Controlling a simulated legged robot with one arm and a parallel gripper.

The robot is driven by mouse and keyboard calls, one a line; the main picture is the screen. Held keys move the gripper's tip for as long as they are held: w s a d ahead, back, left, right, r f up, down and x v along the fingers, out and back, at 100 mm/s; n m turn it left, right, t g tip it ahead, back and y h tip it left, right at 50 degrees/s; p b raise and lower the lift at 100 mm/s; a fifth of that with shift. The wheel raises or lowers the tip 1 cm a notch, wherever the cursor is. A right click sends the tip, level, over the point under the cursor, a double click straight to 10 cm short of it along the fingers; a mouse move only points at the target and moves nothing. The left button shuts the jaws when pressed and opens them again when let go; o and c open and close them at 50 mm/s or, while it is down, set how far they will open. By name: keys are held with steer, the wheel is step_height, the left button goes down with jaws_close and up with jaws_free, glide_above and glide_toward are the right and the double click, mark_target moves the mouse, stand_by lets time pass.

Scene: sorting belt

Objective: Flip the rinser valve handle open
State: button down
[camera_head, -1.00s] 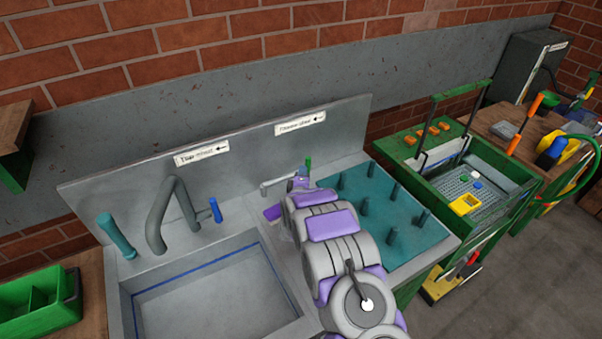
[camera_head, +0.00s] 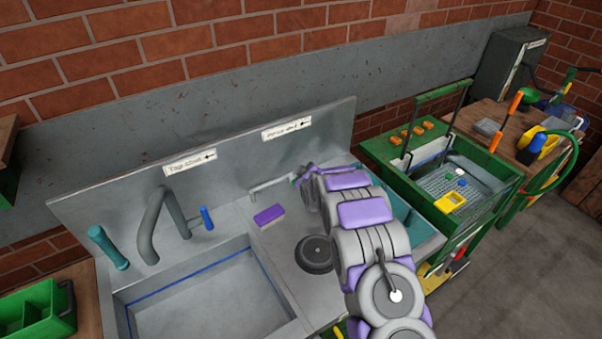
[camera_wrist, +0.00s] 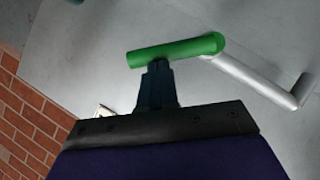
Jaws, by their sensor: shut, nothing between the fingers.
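The green valve handle (camera_wrist: 176,50) lies across the wrist view, with its rounded end at the grey rinser pipe (camera_wrist: 258,82). My gripper (camera_wrist: 157,70) is shut and empty. Its fingertips are at the lower side of the handle and seem to touch it, near its left half. In the head view the pipe (camera_head: 268,187) stands at the back of the counter, under the right-hand label (camera_head: 287,129). My gripper (camera_head: 300,175) is at the pipe's right end there. The handle is almost wholly hidden by my gripper in that view.
A purple sponge (camera_head: 268,214) and a dark round object (camera_head: 314,253) lie on the counter left of my arm. The sink (camera_head: 205,290), its grey tap (camera_head: 150,225) and blue tap lever (camera_head: 206,217) are further left. A teal mat (camera_head: 425,230) is partly behind my arm.

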steer(key=shift+w+d+f, duration=0.75)
steer(key=shift+d+f, duration=0.1)
steer(key=shift+d, duration=0.15)
steer(key=shift+w+d+f+b, duration=0.3)
steer(key=shift+d+f, duration=0.15)
steer(key=shift+f, duration=0.4)
steer(key=shift+d+f, duration=0.15)
steer(key=shift+f, duration=0.05)
steer(key=shift+r, duration=0.4)
steer(key=s+d+r+p, duration=0.1)
steer(key=s+d+r, duration=0.4)
steer(key=s+r, duration=0.2)
steer(key=shift+s+r+p, duration=0.25)
steer(key=shift+r+p, duration=0.1)
steer(key=shift+r, duration=0.6)
